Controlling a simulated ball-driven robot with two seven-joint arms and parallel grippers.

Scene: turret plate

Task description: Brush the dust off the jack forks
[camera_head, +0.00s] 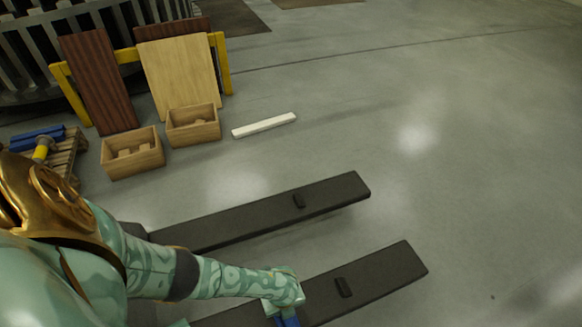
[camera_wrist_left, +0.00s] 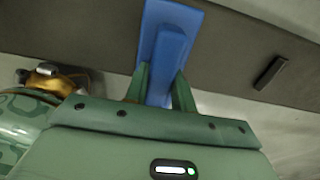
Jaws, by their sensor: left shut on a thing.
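Two long dark jack forks lie low over the floor in the head view, a far fork (camera_head: 255,215) and a near fork (camera_head: 385,272). My left gripper (camera_head: 283,312) is over the near fork, about midway along its visible length. It is shut on a blue brush (camera_head: 290,322), which shows more fully in the left wrist view (camera_wrist_left: 168,40). There the brush lies across the dark fork (camera_wrist_left: 90,35); whether it touches the surface I cannot tell. Bristles and dust cannot be made out. My right gripper is not in view.
Two wooden boxes (camera_head: 133,165) (camera_head: 193,137) and a white bar (camera_head: 264,125) lie on the floor beyond the forks. Boards lean on a yellow rack (camera_head: 225,65) at the back left. A pallet (camera_head: 66,158) stands at the left. The floor at right is clear.

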